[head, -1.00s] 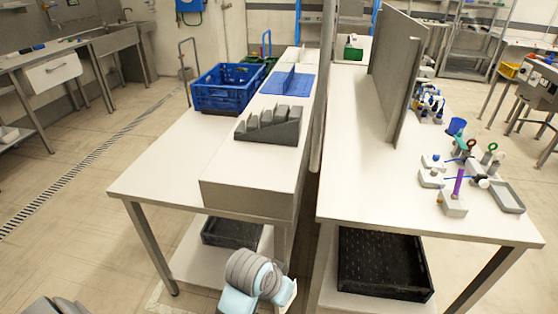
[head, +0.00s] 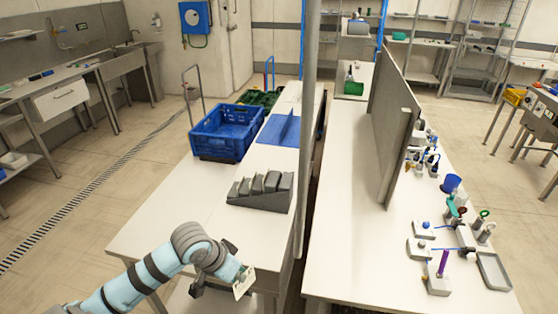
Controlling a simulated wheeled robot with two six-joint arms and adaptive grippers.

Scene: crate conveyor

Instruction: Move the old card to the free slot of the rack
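The dark grey rack (head: 262,192) stands on the near part of the left white table, with several upright slots in a row. My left arm reaches in from the bottom left. Its gripper (head: 236,272) is at the table's front edge, nearer to me than the rack and apart from it. A pale, flat card (head: 243,283) sticks out at the gripper's end, tilted, and appears held there. The fingers are mostly hidden behind the wrist and card. My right gripper is not in view. I cannot tell which slot is free.
A blue crate (head: 222,133) and a blue mat (head: 279,129) with an upright divider lie beyond the rack. A grey post (head: 308,130) rises right of the rack. The right table (head: 340,235) holds a tall grey panel (head: 390,130) and several small fixtures.

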